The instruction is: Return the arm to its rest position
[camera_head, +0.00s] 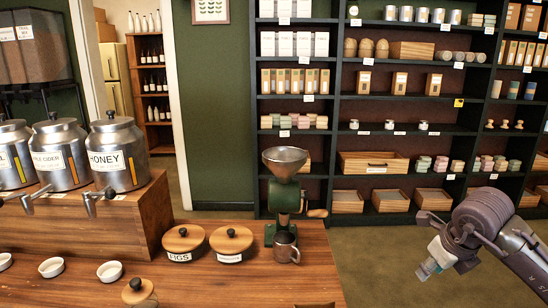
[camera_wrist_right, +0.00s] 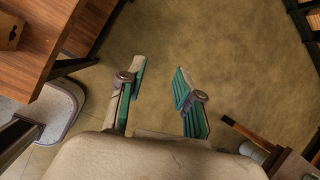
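My right gripper (camera_head: 430,266) hangs at the right of the head view, over the floor and clear of the counter's right edge. Its arm comes in from the right side. In the right wrist view the two teal-padded fingers (camera_wrist_right: 160,90) are spread apart, with only bare floor (camera_wrist_right: 215,45) between and beyond them. The right gripper is open and empty. My left gripper and left arm do not show in either view.
The wooden counter (camera_head: 230,285) holds a green grinder (camera_head: 284,195), a metal mug (camera_head: 286,246), lidded pots (camera_head: 184,243) and small white bowls (camera_head: 110,271). Metal dispensers (camera_head: 117,155) stand at left. Shelves (camera_head: 390,110) line the back wall. Floor right of the counter is free.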

